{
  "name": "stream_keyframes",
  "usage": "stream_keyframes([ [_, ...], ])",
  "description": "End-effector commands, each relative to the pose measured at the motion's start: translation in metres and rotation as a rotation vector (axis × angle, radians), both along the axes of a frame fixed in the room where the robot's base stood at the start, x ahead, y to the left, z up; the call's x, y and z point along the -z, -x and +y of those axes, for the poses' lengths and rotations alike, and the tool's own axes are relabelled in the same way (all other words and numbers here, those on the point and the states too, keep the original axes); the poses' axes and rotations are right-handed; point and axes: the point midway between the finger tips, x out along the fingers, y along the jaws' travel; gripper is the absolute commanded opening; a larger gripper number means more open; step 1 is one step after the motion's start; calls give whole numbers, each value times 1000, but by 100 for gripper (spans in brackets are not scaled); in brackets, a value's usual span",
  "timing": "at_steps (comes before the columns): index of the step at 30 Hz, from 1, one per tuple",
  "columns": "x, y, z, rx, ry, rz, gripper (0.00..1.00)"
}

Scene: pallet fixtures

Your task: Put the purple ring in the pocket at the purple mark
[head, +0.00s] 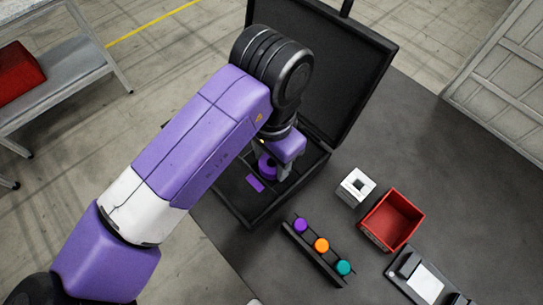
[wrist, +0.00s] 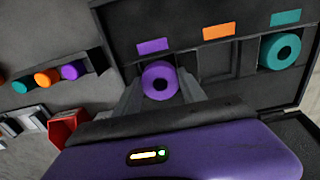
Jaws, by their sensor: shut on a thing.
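The purple ring (wrist: 160,68) is between the two fingers of my gripper (wrist: 160,85), which is shut on it. In the wrist view the ring lies just below the purple mark (wrist: 153,46), over or in the pocket there; I cannot tell how deep it sits. In the head view the ring (head: 266,168) is partly hidden by my gripper, close beside the purple mark (head: 255,183) in the open black case (head: 250,218). The middle pocket, at the orange mark (wrist: 218,32), looks empty. A teal ring (wrist: 281,40) sits in the pocket at the teal mark (wrist: 286,17).
The case's raised lid (head: 325,60) stands behind my gripper. A black rack (head: 314,258) with purple, orange and teal round pieces is in front of the case.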

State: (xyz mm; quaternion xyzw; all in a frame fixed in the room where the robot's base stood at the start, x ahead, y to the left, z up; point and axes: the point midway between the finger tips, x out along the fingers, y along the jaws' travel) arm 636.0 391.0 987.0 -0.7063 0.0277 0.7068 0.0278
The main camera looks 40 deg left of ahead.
Motion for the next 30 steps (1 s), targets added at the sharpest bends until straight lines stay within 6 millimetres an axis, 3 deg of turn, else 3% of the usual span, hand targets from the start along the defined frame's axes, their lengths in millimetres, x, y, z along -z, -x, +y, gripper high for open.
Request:
stream_keyframes([
  [11, 7, 0, 0, 0, 1, 0, 1],
  [12, 6, 0, 0, 0, 0, 0, 56],
  [15, 6, 0, 0, 0, 0, 0, 73],
  [21, 6, 0, 0, 0, 0, 0, 73],
  [25, 7, 0, 0, 0, 1, 0, 91],
  [30, 7, 0, -1, 1, 2, 1, 91],
])
